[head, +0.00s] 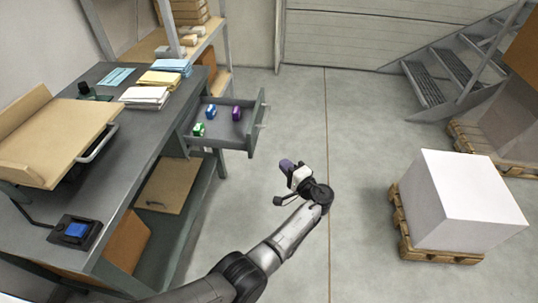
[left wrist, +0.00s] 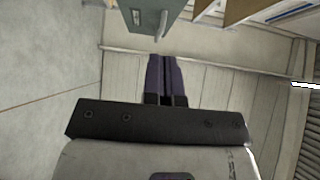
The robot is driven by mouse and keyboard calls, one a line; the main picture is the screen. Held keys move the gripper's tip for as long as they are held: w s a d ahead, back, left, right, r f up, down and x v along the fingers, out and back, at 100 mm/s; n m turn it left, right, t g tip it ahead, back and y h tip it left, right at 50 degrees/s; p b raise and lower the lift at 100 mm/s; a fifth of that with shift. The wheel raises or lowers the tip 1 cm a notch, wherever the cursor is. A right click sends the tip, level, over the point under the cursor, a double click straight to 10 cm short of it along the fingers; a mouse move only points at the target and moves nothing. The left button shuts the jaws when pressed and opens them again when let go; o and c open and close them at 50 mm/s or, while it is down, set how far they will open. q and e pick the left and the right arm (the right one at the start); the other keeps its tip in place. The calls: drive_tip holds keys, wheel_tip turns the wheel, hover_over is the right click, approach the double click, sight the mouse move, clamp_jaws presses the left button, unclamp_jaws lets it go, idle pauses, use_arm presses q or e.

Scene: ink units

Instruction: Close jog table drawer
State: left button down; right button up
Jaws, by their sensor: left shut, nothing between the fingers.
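The jog table (head: 140,134) is grey and stands on the left in the head view. Its drawer (head: 234,142) is pulled out to the right, with a handle on its front panel. My right gripper is out of view.
Paper stacks (head: 146,96) and a tilted board (head: 62,136) lie on the table top. A shelf (head: 190,38) stands behind. A white block (head: 462,200) on a pallet (head: 430,250) is at the right, near metal stairs (head: 430,80). The floor between is clear.

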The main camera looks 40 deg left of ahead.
use_arm(q)
drive_tip(key=b, duration=0.3)
approach(252, 141)
drive_tip(key=w+a, duration=0.2)
drive_tip(key=w, duration=0.2)
drive_tip(key=a, duration=0.1)
drive_tip(key=s+a, duration=0.1)
drive_tip(key=a, duration=0.1)
drive_tip(key=shift+s, duration=0.3)
drive_tip(key=shift+s+a, duration=0.3)
drive_tip(key=shift+a, duration=0.3)
